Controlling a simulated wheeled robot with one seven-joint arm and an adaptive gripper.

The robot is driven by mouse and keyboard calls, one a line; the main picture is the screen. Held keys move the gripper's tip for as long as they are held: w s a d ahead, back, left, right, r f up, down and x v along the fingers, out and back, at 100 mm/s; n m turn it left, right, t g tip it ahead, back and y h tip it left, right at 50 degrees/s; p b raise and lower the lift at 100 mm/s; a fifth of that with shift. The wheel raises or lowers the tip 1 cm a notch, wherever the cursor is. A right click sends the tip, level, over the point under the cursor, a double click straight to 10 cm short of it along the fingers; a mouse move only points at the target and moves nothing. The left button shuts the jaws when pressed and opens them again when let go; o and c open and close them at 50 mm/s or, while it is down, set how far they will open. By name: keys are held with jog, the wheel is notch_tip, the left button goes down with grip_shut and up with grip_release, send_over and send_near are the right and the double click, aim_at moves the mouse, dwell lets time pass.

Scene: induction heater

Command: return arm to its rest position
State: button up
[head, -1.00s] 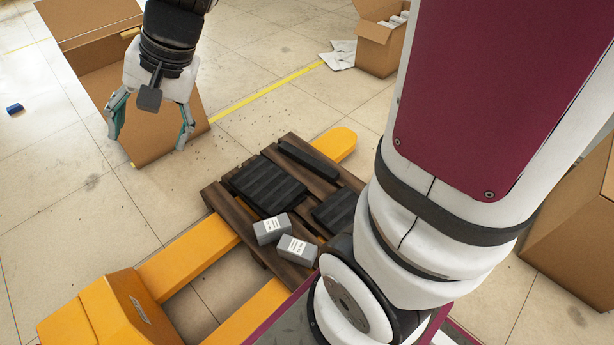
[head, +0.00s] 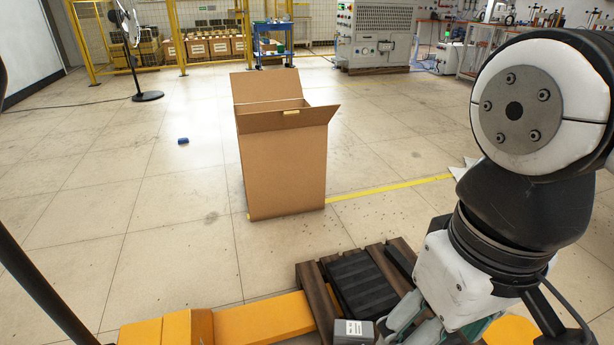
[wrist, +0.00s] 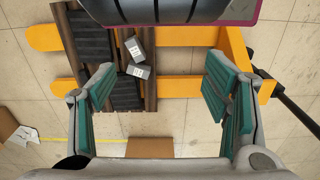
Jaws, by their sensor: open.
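My gripper is at the lower right of the head view (head: 440,338), its fingers pointing down and partly cut off by the bottom edge. In the wrist view my gripper (wrist: 158,95) is open, with two teal-padded fingers wide apart and nothing between them. Below it lies a dark wooden pallet (wrist: 122,107) with two grey boxes, a nearer one (wrist: 138,71) and another (wrist: 134,48). In the head view one grey box (head: 353,331) shows beside the fingers. My arm is folded in at the right of the head view.
A yellow pallet jack (head: 262,318) carries the pallet. A tall open cardboard box (head: 285,165) stands ahead on the floor. A small blue object (head: 183,141) lies to its left. A pedestal fan (head: 147,96), blue cart (head: 272,45) and grey machine (head: 377,35) stand far back.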

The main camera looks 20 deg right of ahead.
dwell(0.8)
notch_tip(320, 180, up, 32)
jog(key=t+p, duration=0.4)
jog(key=p, duration=2.6)
jog(key=shift+d, duration=0.2)
